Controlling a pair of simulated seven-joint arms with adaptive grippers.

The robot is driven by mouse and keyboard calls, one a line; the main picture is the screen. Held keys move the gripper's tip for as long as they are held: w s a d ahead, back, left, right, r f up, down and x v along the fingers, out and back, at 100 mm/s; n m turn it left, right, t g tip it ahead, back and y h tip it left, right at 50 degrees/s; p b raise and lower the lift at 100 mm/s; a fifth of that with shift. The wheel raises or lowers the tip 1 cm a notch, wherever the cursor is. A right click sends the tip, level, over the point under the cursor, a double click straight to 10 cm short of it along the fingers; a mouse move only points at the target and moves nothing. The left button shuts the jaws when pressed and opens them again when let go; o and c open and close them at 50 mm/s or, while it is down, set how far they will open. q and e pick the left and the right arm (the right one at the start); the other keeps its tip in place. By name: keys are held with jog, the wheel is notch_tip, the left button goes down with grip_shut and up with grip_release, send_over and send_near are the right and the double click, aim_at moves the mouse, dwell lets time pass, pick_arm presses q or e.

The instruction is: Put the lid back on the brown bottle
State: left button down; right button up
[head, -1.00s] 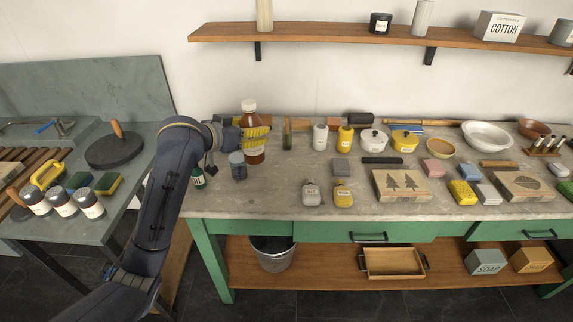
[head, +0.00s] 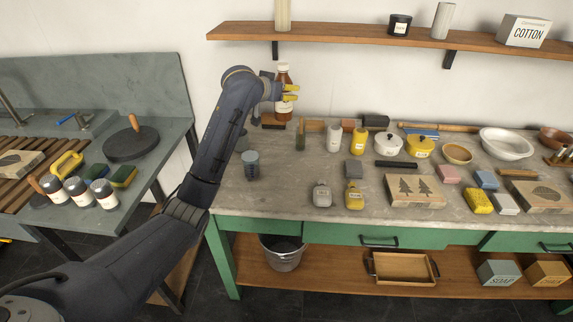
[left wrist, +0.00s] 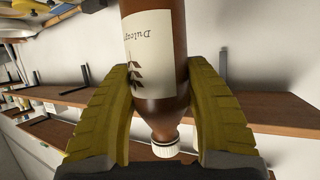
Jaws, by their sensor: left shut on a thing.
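My left gripper (head: 291,93) is shut on the brown bottle (head: 284,104), holding it upright in front of the wall, above the back of the bench. In the left wrist view, the yellow ribbed fingers of the gripper (left wrist: 160,75) clasp both sides of the bottle (left wrist: 158,95), which has a cream label and appears upside down there. A white lid (head: 284,67) sits on the bottle's neck; it also shows in the left wrist view (left wrist: 165,149). Whether it is fully seated, I cannot tell. My right gripper is not in view.
The bench (head: 290,178) carries a dark cup (head: 251,164), several small bottles, pots and carved blocks. Its front left top is clear. A wooden shelf (head: 350,39) is on the wall above. A side table (head: 165,150) stands at left.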

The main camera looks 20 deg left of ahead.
pick_arm(q)
notch_tip(320, 180, down, 16)
jog(key=shift+r, duration=0.2)
dwell(0.4)
jog(key=shift+f, duration=2.15)
jog(key=shift+f, duration=0.15)
jog(key=c, duration=0.6)
grip_release()
jog(key=v, duration=1.2)
jog(key=shift+r, duration=0.2)
